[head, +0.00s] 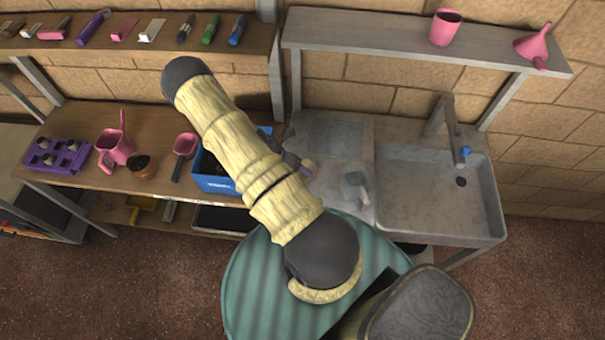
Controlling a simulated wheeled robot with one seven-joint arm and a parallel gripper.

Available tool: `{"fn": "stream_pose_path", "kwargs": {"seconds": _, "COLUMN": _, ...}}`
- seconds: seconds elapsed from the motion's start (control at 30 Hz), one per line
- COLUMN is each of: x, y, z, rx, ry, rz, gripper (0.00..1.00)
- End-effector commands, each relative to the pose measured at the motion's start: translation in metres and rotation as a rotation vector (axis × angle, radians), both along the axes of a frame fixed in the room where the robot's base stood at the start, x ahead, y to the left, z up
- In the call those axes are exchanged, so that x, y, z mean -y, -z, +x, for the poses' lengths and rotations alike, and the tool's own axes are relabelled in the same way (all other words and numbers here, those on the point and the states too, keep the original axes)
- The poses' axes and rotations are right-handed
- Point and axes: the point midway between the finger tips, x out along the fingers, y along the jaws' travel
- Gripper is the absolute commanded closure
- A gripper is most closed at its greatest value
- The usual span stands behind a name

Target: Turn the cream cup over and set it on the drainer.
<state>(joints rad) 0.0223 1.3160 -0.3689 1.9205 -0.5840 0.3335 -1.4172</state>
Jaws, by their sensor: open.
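A small cream object (309,167), which looks like the cream cup, shows just right of my arm at the left edge of the sink unit. It is partly hidden, and I cannot tell which way up it is. Dark parts of my gripper (291,153) show beside it, mostly behind my arm. The gripper is open; I cannot tell whether its fingers are around the cup or touching it. The drainer (335,132) is the flat grey area left of the sink basin.
A grey-white scoop-like item (356,182) lies between the cream object and the sink basin (430,205). A tap (450,125) stands behind the basin. A blue box (213,178) and a pink jug (115,148) are on the left bench. A pink cup (445,27) stands on the upper shelf.

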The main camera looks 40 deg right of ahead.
Motion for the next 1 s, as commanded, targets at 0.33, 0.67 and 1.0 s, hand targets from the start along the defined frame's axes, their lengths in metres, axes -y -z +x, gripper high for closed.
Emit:
{"fn": "stream_pose_path", "kwargs": {"seconds": 0.33, "x": 0.0, "y": 0.0, "z": 0.0, "rx": 0.0, "ry": 0.0, "rz": 0.0, "gripper": 0.77}}
{"fn": "stream_pose_path", "kwargs": {"seconds": 0.67, "x": 0.0, "y": -0.008, "z": 0.001, "rx": 0.001, "ry": 0.0, "rz": 0.0, "gripper": 0.77}}
{"fn": "stream_pose_path", "kwargs": {"seconds": 1.0, "x": 0.0, "y": -0.051, "z": 0.0, "rx": 0.004, "ry": 0.001, "rz": 0.0, "gripper": 0.77}}
